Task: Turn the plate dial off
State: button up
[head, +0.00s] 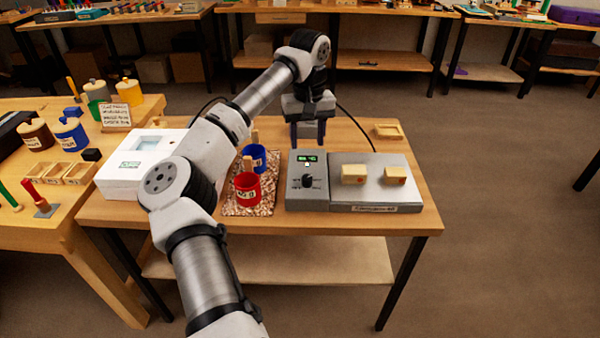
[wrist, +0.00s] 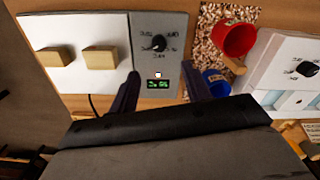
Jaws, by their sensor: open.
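The plate dial (head: 307,181) is a black knob with a pointer on the grey control box (head: 293,202), left of the silver plate (head: 343,199). The dial also shows in the wrist view (wrist: 158,43), with printed marks around it too small to read. A small display (head: 307,158) on the box is lit green. My gripper (head: 308,141) is open and empty, above the table behind the box's display end. In the wrist view its fingers (wrist: 161,85) straddle the display side, with the dial beyond the tips. Nothing touches the dial.
Two wooden blocks (head: 353,174) (head: 396,175) sit on the plate. A red cup (head: 247,190) and a blue cup (head: 256,155) stand on a speckled mat left of the box. A white device (head: 117,182) is further left. A wooden tray (head: 389,131) lies behind the plate.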

aim_at(307, 177)
notch_tip(307, 177, down, 12)
jog(key=shift+d+r+p, duration=0.1)
jog(key=shift+p, duration=1.1)
jog(key=c, duration=1)
